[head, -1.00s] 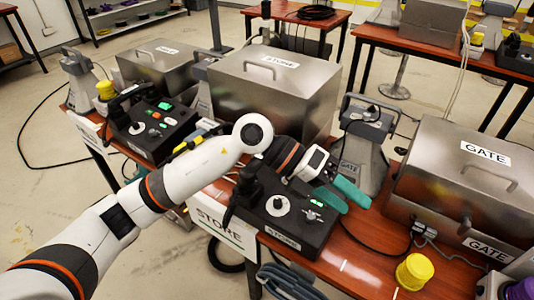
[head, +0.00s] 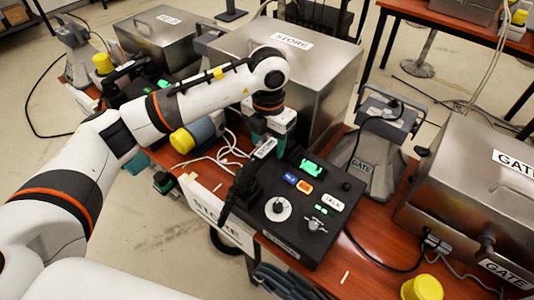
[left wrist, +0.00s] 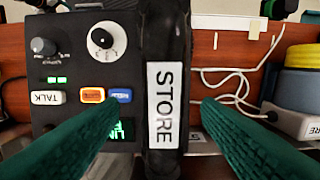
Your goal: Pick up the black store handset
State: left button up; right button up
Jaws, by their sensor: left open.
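The black store handset (head: 242,187) lies along the left edge of the black store phone base (head: 290,240), partly hidden in the head view by my left gripper (head: 266,145). In the left wrist view the handset (left wrist: 166,45) runs upright through the middle, with a white STORE label on it. My left gripper (left wrist: 163,107) is open, its teal fingers on either side of the handset in that view. The picture does not settle whether the fingers touch it. My right gripper is not in view.
A large steel STORE box (head: 325,65) stands behind the phone. A grey GATE horn (head: 375,150) and steel GATE box (head: 475,165) are to the right. A yellow-capped item (head: 183,140) and white cables (head: 228,150) lie left of the handset. A yellow knob (head: 422,288) is near the front.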

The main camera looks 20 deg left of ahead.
aim_at(267, 148)
pick_arm(q)
jog(key=f+p, duration=0.1)
jog(key=f, duration=0.3)
jog(key=shift+a+f, duration=0.15)
jog(key=shift+a, duration=0.05)
jog(key=shift+f, duration=0.45)
jog(key=c, duration=1.2)
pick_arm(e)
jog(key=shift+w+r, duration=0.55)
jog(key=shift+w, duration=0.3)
